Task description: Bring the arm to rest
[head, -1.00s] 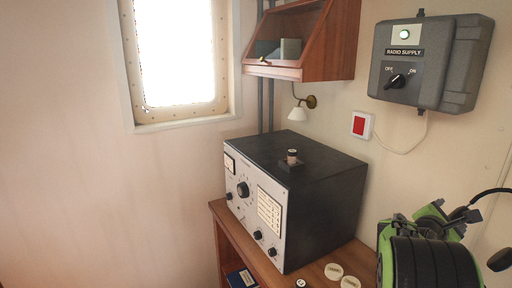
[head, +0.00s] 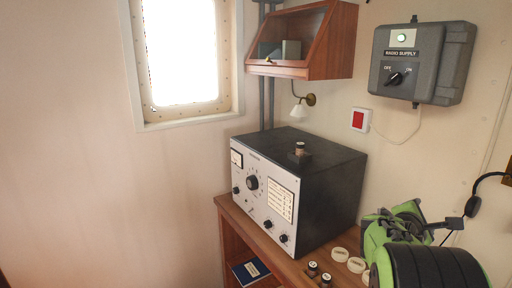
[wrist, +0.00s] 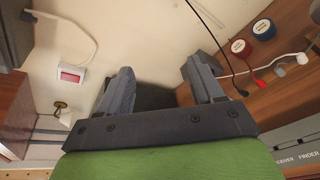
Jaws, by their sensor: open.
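My gripper (wrist: 160,84) shows in the wrist view with its two grey fingers spread wide apart and nothing held between them. A dark surface shows behind the gap, with pale wall above it. My green and black arm (head: 425,265) is at the lower right of the head view, beside the desk. Its gripper end cannot be made out clearly there.
A black-topped radio set (head: 300,190) stands on the wooden desk (head: 232,215), with several knobs and round pieces at its front right. A wooden cabinet (head: 325,45), a grey radio supply box (head: 425,60) and a red switch (head: 359,119) are on the wall.

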